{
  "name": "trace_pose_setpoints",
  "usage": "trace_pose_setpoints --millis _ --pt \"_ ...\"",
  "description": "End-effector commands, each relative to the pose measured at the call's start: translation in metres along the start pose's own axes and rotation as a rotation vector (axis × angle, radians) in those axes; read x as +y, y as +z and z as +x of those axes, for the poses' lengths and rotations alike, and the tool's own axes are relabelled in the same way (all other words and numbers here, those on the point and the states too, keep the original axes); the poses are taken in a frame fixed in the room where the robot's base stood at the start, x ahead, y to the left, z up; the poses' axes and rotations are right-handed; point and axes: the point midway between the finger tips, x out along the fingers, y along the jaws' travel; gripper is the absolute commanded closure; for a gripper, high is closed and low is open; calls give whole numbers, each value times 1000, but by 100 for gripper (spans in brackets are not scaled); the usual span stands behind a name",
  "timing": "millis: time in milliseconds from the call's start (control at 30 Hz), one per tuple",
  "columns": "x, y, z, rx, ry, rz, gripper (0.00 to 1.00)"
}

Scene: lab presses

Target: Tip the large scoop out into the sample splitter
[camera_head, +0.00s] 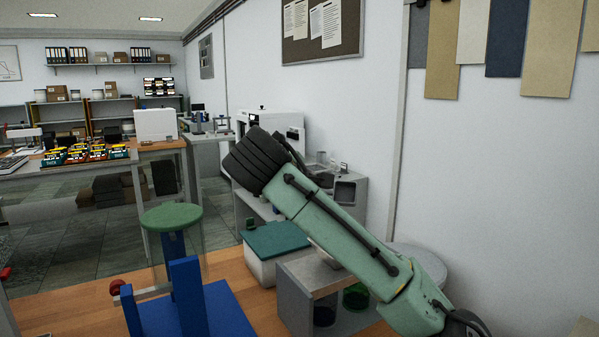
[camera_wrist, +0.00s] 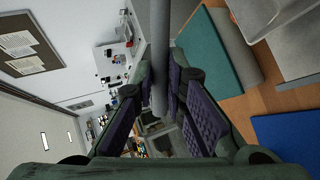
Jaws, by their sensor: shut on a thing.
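My gripper (camera_wrist: 158,108) shows in the wrist view with its purple pads closed on a grey rod-like handle (camera_wrist: 160,50), which I take for the large scoop's handle. The handle runs out past the top edge, so the scoop's bowl and any contents are out of view. In the head view my green arm and dark wrist hide the fingers and the scoop. A grey open-fronted box with a blue and a green cup inside, probably the sample splitter (camera_head: 296,302), stands under my forearm, its top partly hidden. A grey body, perhaps the same splitter (camera_wrist: 285,38), shows at the wrist view's upper right.
A white bin with a teal lid (camera_head: 276,239) stands beside the grey box. A blue stand with a green round top (camera_head: 172,217) is at the front left. Wooden bench (camera_head: 240,290) shows between them. Benches with equipment stand farther back.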

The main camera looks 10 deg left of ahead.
Motion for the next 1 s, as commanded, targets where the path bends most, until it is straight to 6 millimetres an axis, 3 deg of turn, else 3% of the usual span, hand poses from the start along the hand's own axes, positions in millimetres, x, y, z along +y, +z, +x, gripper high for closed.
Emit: trace_pose_setpoints --millis 1000 --pt "9 -1 -4 -25 -886 -6 100"
